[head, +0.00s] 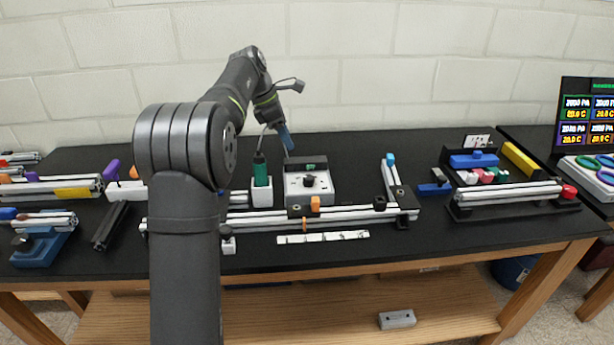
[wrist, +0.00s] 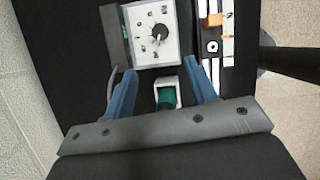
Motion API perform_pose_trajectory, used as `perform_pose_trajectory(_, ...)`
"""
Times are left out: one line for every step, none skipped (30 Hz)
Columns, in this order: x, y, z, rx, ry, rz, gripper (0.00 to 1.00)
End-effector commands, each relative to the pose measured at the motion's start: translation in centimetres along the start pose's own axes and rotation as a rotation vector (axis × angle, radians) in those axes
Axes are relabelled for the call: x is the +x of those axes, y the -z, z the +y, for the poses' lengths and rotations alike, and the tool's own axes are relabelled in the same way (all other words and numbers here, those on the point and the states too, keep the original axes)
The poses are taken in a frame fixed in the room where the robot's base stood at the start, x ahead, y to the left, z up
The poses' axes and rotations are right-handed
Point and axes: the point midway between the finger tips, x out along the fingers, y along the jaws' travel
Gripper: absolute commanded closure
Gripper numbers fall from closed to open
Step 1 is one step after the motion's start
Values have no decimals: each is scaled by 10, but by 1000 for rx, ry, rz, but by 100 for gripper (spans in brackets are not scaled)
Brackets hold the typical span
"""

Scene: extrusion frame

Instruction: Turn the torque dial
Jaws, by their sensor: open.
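The torque dial is a black knob (wrist: 159,33) on a white panel with marks around it. In the head view the same knob (head: 309,181) sits on top of a light grey box (head: 322,194) at the middle of the bench. My gripper (wrist: 164,72) is open, its two blue fingers spread apart and empty. In the wrist view the knob lies ahead of the fingertips, between their lines and not touched. In the head view my gripper (head: 287,150) hangs above and behind the left side of the box. Its exact height above the knob is hard to tell.
A green-handled tool (head: 261,170) stands in a white holder left of the dial box; its green part (wrist: 166,98) shows between my fingers. Aluminium rails (head: 270,222) with an orange block (head: 315,203) lie in front. A blue-tipped bar (head: 390,172) stands to the right.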

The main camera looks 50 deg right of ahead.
Motion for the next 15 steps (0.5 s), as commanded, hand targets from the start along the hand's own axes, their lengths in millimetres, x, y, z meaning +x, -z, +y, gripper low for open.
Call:
perform_pose_trajectory(11,0,-1,0,5,1,48)
perform_pose_trajectory(17,0,-1,0,4,1,48)
perform_pose_trajectory(26,0,-1,0,5,2,48)
perform_pose_trajectory(32,1,-1,0,5,2,48)
perform_pose_trajectory(39,1,-1,1,5,2,48)
perform_pose_trajectory(48,0,-1,2,5,2,48)
perform_pose_trajectory(54,0,-1,2,5,2,48)
perform_pose_trajectory(61,0,-1,3,4,2,48)
perform_pose_trajectory(70,0,-1,3,4,2,48)
perform_pose_trajectory(77,1,-1,2,5,2,48)
perform_pose_trajectory(84,1,-1,2,5,2,48)
perform_pose_trajectory(92,1,-1,2,4,2,48)
perform_pose_trajectory(98,0,-1,2,3,2,48)
perform_pose_trajectory(104,0,-2,2,4,2,48)
perform_pose_trajectory(113,0,-1,3,4,2,48)
